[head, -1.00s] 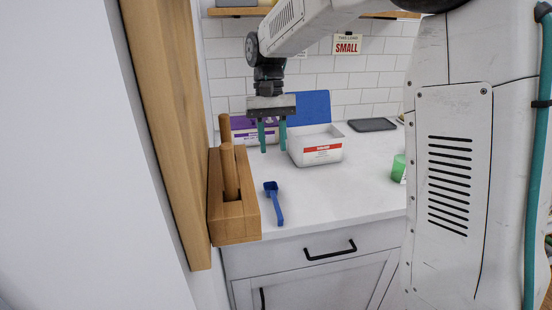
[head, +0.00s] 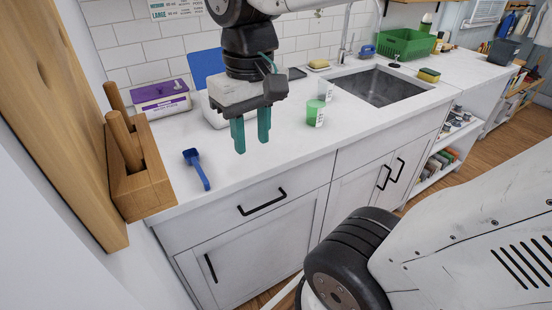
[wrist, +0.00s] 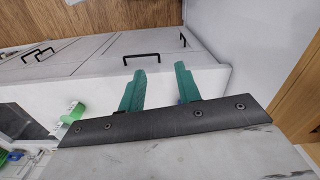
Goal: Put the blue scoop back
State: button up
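The blue scoop (head: 197,168) lies on the white counter (head: 275,172), near its front edge and just right of the wooden holder. My gripper (head: 251,143) is open and empty, with a gap between its teal fingers. In the head view it appears above the counter, right of the scoop. The wrist view shows the open fingers (wrist: 158,75) over the counter, with cabinet fronts beyond. A white tub (head: 209,112) with a raised blue lid (head: 207,68) stands behind my gripper, which hides much of it. What the tub holds is hidden.
The wooden holder (head: 145,193) with upright rods stands at the left wall. A purple-lidded box (head: 160,98) is behind it. A green cup (head: 316,113) and white cup (head: 326,90) stand right of my gripper, before the sink (head: 382,86). The front counter between scoop and cups is clear.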

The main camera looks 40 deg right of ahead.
jog(key=s+f+t, duration=0.1)
jog(key=s+f, duration=0.2)
jog(key=s, duration=0.2)
jog(key=shift+s+d+n, duration=0.25)
jog(key=shift+n, duration=0.05)
dwell(0.8)
